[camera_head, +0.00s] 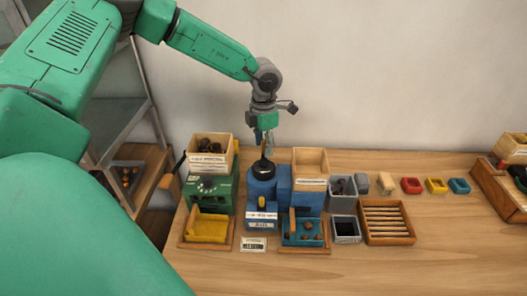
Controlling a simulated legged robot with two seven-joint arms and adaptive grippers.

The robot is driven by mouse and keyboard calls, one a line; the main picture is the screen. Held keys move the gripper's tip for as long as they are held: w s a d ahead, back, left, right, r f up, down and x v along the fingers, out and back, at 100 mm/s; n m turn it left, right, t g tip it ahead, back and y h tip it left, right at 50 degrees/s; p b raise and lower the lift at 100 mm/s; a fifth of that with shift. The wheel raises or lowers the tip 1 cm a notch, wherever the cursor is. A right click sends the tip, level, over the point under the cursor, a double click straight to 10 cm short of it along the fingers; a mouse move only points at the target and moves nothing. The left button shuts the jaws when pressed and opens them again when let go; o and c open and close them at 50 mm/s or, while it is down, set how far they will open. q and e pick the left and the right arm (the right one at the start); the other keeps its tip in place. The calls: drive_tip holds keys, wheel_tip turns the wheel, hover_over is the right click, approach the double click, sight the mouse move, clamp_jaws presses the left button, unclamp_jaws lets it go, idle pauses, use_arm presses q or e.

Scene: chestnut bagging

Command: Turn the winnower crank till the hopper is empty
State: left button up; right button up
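My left gripper (263,137) points down just above a black round part (263,170) on top of a blue machine (284,188). A thin upright piece stands between them; whether the fingers close on it is too small to tell. The blue machine's wooden hopper (311,162) shows no contents. A teal tray (317,240) before it holds several brown chestnuts. To the left, a green machine (222,195) carries a wooden hopper (211,163) with dark chestnuts. My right gripper is not in view.
A yellow tray (207,229) sits before the green machine. The front right of the table is clear.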

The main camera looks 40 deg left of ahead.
use_arm(q)
drive_tip(key=shift+r, duration=0.15)
drive_tip(key=r, duration=0.4)
drive_tip(key=shift+d+r, duration=0.1)
drive_tip(key=shift+d, duration=0.1)
drive_tip(key=shift+a+r, duration=0.1)
drive_tip(key=shift+r, duration=1.5)
clamp_jaws()
